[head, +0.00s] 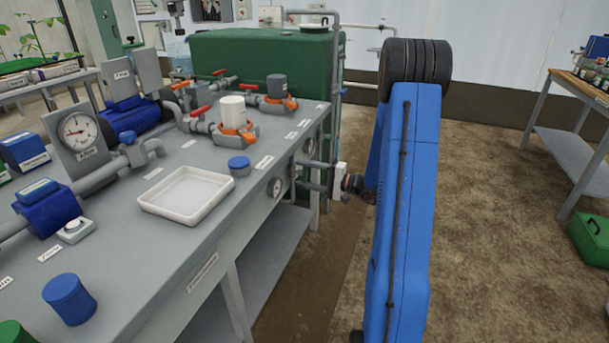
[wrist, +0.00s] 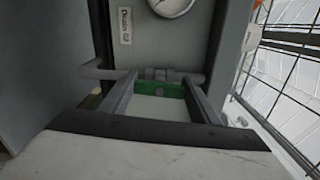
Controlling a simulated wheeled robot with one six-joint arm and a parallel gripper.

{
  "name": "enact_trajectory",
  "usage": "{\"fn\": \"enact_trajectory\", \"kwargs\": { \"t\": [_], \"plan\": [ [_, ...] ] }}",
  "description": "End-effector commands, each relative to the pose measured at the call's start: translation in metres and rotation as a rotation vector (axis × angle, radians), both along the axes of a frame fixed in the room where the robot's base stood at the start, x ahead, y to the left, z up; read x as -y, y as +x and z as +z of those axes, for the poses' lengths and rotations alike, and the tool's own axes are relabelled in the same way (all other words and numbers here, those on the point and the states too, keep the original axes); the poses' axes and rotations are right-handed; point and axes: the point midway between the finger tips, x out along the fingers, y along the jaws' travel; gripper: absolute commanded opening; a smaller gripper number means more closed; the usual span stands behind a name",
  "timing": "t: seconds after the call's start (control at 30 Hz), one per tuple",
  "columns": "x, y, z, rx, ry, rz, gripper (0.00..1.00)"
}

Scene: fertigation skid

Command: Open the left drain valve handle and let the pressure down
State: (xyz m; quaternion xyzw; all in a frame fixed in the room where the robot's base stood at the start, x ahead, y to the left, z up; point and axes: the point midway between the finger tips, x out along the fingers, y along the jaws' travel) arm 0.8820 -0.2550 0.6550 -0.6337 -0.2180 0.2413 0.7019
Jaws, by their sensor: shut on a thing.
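A grey drain valve handle (wrist: 158,74) lies across the wrist view, below a round gauge (wrist: 171,5) and beside a small label that seems to read "Drain 02" (wrist: 125,25). My gripper (wrist: 163,84) is shut on this handle, with one finger on each side of it. A green patch shows between the fingers. In the head view my gripper (head: 335,183) is at the skid's front face, where two grey drain pipes (head: 317,164) stick out. I cannot tell there which drain it holds, nor how far the handle is turned.
The grey skid bench (head: 215,245) carries a white tray (head: 188,193), a blue cap (head: 239,166) and a large gauge (head: 78,131). A green tank (head: 262,62) stands behind. The floor (head: 500,240) to the right is open.

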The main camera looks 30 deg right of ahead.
Motion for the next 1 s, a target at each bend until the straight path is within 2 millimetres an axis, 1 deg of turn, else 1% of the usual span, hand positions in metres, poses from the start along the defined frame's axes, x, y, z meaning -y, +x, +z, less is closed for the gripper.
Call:
{"fn": "enact_trajectory", "kwargs": {
  "t": [0.3, 0.83, 0.87, 0.9, 0.93, 1.0],
  "plan": [
    [-0.0002, -0.001, -0.0017, 0.066, -0.088, 0.0, 0.34],
    [-0.0002, -0.0009, -0.0021, 0.079, -0.105, 0.0, 0.34],
    [-0.0002, -0.0009, -0.0021, 0.079, -0.105, 0.0, 0.64],
    [-0.0002, -0.0009, -0.002, 0.079, -0.105, 0.0, 0.73],
    [-0.0001, -0.0008, -0.0019, 0.079, -0.105, 0.0, 0.75],
    [-0.0001, -0.0007, -0.0017, 0.079, -0.105, 0.0, 0.75]
  ]
}}
